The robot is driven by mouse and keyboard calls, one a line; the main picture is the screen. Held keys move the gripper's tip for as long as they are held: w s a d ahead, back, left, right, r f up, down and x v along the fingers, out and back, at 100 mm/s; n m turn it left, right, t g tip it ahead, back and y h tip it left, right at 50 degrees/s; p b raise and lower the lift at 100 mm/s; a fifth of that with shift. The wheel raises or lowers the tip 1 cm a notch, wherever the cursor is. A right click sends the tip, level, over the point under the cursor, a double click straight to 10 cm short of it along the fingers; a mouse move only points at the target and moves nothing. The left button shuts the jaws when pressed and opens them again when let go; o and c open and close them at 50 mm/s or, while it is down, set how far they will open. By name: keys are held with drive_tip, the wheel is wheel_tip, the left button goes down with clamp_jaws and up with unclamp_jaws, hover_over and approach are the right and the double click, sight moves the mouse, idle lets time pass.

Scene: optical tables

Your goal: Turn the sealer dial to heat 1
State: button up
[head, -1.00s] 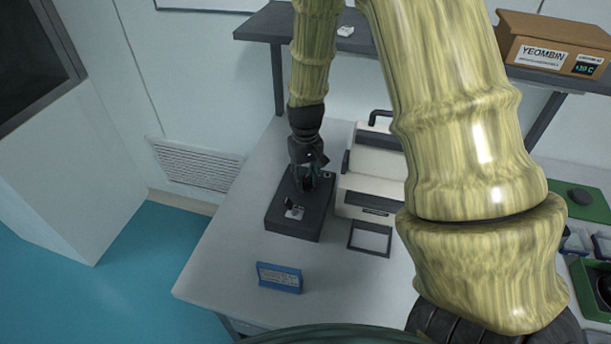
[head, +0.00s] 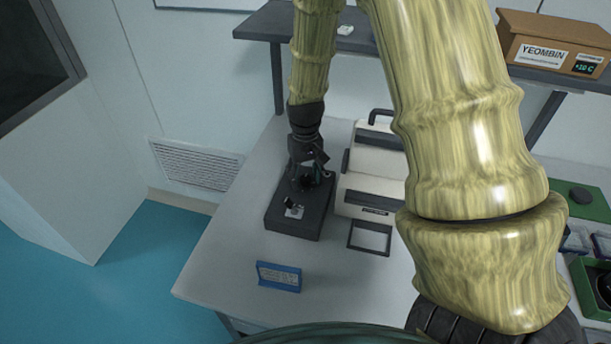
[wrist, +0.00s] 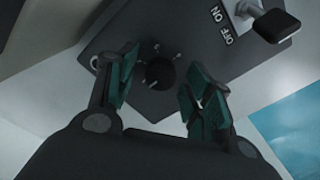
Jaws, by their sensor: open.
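The sealer is a dark box (head: 285,226) on the light table, below my gripper in the head view. Its round black dial (wrist: 160,74) shows in the wrist view, with small pale marks around it that are too small to read. My gripper (wrist: 157,88) is open, with its green-padded fingers on either side of the dial and apart from it. In the head view my gripper (head: 312,178) hangs over the back part of the box and hides the dial. An ON/OFF label (wrist: 221,24) and a black switch lever (wrist: 276,24) sit on the same panel.
A white machine with a dark handle (head: 370,190) stands close to the right of the box. A flat dark frame (head: 370,238) lies in front of it. A blue sign (head: 279,277) stands near the table's front edge.

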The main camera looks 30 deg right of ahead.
sight(306, 178)
wheel_tip(306, 178, up, 12)
drive_tip(key=shift+f, duration=0.15)
idle(0.4)
idle(0.5)
